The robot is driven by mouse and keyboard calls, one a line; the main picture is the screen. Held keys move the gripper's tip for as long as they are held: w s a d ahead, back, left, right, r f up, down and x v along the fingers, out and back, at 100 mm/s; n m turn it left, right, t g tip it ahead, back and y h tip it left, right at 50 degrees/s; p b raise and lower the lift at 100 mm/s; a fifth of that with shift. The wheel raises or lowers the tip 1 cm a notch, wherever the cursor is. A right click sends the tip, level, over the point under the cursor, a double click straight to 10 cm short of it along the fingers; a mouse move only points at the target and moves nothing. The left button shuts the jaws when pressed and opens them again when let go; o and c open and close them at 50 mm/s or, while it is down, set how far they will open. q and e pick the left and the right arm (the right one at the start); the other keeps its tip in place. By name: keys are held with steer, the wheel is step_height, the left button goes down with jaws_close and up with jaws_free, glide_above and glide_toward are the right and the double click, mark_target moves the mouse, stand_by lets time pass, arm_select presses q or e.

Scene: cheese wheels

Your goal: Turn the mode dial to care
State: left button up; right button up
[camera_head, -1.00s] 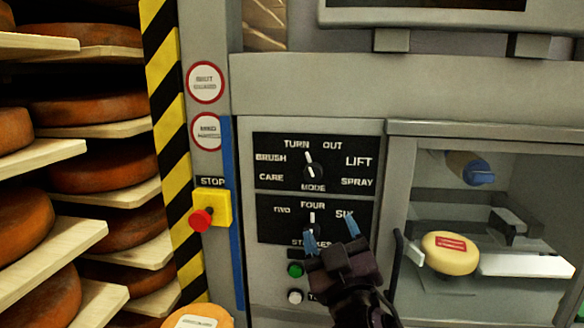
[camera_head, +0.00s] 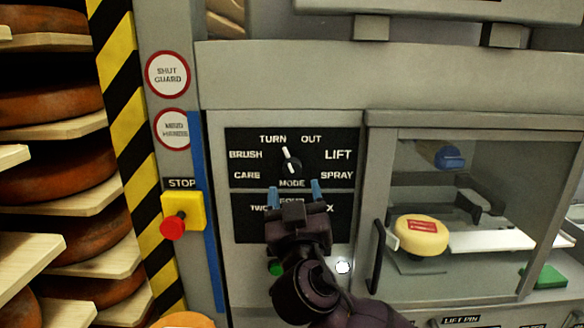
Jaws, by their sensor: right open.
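The mode dial (camera_head: 291,165) is a dark round knob with a white pointer on a black panel (camera_head: 240,136). Its pointer leans up and slightly left, between TURN and OUT and nearer TURN. Labels around it read CARE, BRUSH, TURN, OUT, LIFT and SPRAY; CARE is at the lower left. My right gripper (camera_head: 295,190) has two blue-tipped fingers, spread open and empty, just below the mode dial in the picture. It covers much of the lower stages panel (camera_head: 244,228) and its dial. My left gripper is not in view.
A red stop button (camera_head: 173,227) on a yellow box is left of the panels. A glass-fronted cabinet with a black handle (camera_head: 377,256) and a pale cheese wheel (camera_head: 420,235) is at right. Shelves of orange cheese wheels (camera_head: 84,187) stand at left. A green button (camera_head: 276,268) is below.

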mark_target(293, 175)
steer(key=shift+p+x, duration=0.7)
steer(key=shift+x, duration=2.05)
steer(key=shift+d, duration=0.1)
steer(key=c, duration=0.9)
